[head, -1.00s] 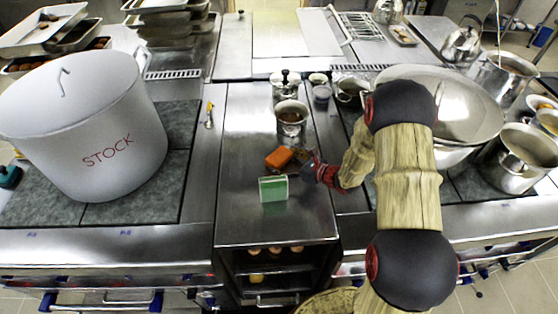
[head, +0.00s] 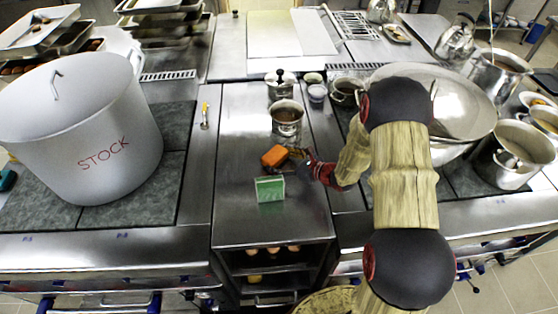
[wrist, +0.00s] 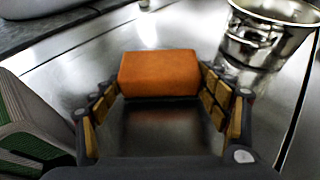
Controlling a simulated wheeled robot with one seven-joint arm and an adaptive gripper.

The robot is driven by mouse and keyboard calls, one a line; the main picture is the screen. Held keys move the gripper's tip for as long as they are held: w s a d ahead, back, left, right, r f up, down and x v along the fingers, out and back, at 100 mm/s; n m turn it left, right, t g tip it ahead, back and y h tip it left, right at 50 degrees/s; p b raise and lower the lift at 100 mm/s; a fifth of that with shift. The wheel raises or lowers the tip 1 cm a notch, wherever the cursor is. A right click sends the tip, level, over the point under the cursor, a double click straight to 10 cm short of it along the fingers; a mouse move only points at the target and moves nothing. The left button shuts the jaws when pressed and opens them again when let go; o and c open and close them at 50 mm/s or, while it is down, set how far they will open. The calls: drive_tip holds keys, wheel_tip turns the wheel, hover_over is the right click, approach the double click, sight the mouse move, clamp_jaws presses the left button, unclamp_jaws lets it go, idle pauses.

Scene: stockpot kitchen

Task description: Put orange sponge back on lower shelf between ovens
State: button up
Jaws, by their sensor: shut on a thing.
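The orange sponge (head: 274,155) is above the steel counter between the two stoves, behind a green-and-white box. My gripper (head: 290,155) reaches it from the right in the head view. In the wrist view my gripper (wrist: 166,95) has its padded fingers on both ends of the sponge (wrist: 159,73) and is shut on it. I cannot tell whether the sponge still touches the counter. The shelf unit (head: 234,262) opens below the counter's front edge, with two visible levels. Several small round brown things sit on its upper level; the lower shelf is dark.
The green-and-white box (head: 270,189) stands close in front of the sponge. A steel pot (head: 287,122) stands just behind it. A large STOCK pot (head: 85,130) is on the left stove, and a large steel pot (head: 465,110) is on the right. The counter's left part is clear.

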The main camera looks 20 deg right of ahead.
sight(281, 158)
wheel_tip(281, 158, up, 9)
drive_tip(key=shift+r+p, duration=0.1)
drive_tip(key=shift+p, duration=0.95)
wheel_tip(281, 158, up, 8)
drive_tip(key=s+a+m+t+h, duration=0.1)
drive_tip(key=s+m+h, duration=0.1)
drive_tip(key=m+h, duration=0.1)
drive_tip(key=shift+s+a+t, duration=0.2)
drive_tip(key=shift+a+t, duration=0.1)
drive_tip(key=shift+f, duration=0.2)
